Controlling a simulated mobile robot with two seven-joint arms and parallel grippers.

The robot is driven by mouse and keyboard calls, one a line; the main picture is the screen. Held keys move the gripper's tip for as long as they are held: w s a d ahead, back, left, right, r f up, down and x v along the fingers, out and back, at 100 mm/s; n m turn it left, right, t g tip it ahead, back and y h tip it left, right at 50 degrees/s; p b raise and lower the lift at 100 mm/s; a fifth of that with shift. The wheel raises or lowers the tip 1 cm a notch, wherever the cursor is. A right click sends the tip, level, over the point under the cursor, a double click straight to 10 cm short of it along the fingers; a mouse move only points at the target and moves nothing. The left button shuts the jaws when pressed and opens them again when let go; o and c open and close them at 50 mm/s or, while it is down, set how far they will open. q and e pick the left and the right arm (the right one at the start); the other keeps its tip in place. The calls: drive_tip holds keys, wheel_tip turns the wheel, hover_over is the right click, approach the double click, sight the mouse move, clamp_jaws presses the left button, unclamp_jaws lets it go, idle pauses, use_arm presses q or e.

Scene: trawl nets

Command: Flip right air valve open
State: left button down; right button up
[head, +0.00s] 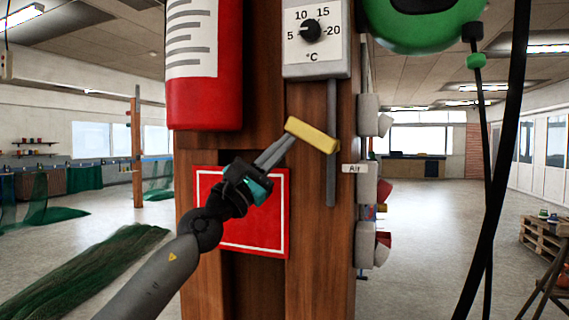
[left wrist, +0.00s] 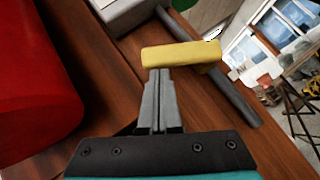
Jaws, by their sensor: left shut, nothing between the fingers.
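A yellow bar-shaped handle (head: 311,134), seemingly the air valve's, sticks out from a thin grey vertical pipe (head: 331,175) on the wooden post. It lies nearly crosswise to the pipe, its left end slightly higher in the head view. My left gripper (head: 289,139) is shut and empty, with its fingertips right at the handle's lower left side. In the left wrist view the handle (left wrist: 182,55) lies across just beyond the closed fingertips (left wrist: 158,74); I cannot tell whether they touch. The valve body is hidden behind the handle. My right gripper is out of view.
A thermostat box (head: 316,45) sits above the pipe. A red extinguisher (head: 205,95) and a red white-bordered panel (head: 270,235) are on the post's left. Sockets (head: 366,180) line its right side. Black cables (head: 500,150) hang at the right.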

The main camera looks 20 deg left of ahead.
sight(293, 120)
use_arm(q)
wheel_tip(293, 120, up, 2)
drive_tip(key=m+g+h, duration=0.1)
drive_tip(key=m, duration=0.1)
drive_tip(key=m+g+h+b, duration=0.1)
drive_tip(key=m+g, duration=0.1)
drive_tip(key=shift+d+r+m, duration=0.1)
drive_tip(key=shift+r+m, duration=0.05)
drive_tip(key=shift+m, duration=0.15)
drive_tip(key=shift+d+r+m+g+p, duration=0.2)
drive_tip(key=shift+r+m+g+p, duration=0.1)
drive_tip(key=shift+r+m+g, duration=0.55)
drive_tip(key=shift+d+r+m+g+h+p, duration=0.15)
drive_tip(key=shift+r+m+g+h+p, duration=0.15)
drive_tip(key=shift+m+g, duration=0.4)
drive_tip(key=shift+d+r+m+g+y+p, duration=0.4)
drive_tip(key=shift+d+r+m+g+p, duration=0.4)
drive_tip(key=shift+m+p, duration=0.65)
drive_tip(key=shift+d+r+m+g+y+p, duration=0.5)
drive_tip(key=shift+d+m+g+p, duration=0.45)
drive_tip(key=shift+p, duration=0.8)
drive_tip(key=shift+a, duration=0.1)
